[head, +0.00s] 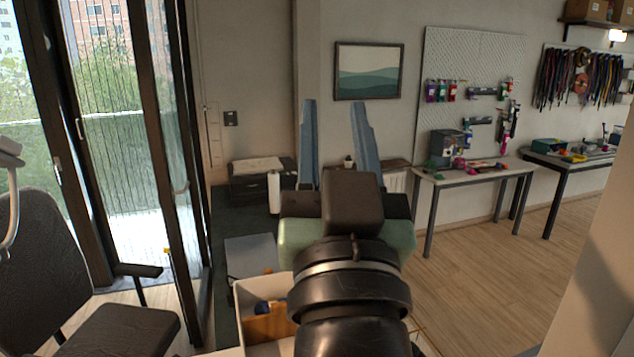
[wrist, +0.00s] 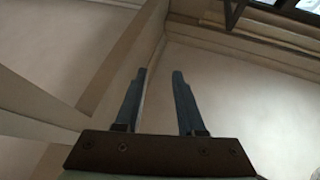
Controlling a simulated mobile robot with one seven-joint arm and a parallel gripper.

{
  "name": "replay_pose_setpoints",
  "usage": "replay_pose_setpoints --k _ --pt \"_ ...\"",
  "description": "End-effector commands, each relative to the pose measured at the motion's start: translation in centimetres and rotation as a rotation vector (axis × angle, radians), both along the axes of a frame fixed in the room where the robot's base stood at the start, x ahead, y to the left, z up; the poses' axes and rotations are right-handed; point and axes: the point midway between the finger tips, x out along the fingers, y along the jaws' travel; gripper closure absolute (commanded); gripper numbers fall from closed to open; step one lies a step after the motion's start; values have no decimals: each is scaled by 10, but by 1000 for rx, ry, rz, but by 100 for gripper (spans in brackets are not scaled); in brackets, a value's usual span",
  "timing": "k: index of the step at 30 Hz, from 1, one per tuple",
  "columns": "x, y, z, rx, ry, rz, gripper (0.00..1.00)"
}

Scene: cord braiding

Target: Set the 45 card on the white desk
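My gripper (head: 333,103) is raised in front of my body in the head view, its two blue-grey fingers pointing up and apart. It is open with nothing between the fingers; it also shows empty in the wrist view (wrist: 159,72). I cannot make out the 45 card in either view. A desk with a pale top (head: 484,176) and grey legs stands at the right against the wall; I cannot tell if it is the white desk. My gripper is well apart from it.
A second dark-legged bench (head: 566,163) stands farther right. A black chair (head: 95,300) and glass doors (head: 115,140) are at the left. A pale open box (head: 246,297) with a blue item is low in front, partly hidden by my arm. Wooden floor (head: 465,270) is clear at the right.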

Motion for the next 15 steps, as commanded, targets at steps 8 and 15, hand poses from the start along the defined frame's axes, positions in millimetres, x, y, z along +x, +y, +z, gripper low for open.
replay_pose_setpoints --k 8,15 --pt "-79 15 73 -43 -271 -57 62" --pt "-85 15 77 -45 -288 -63 62"
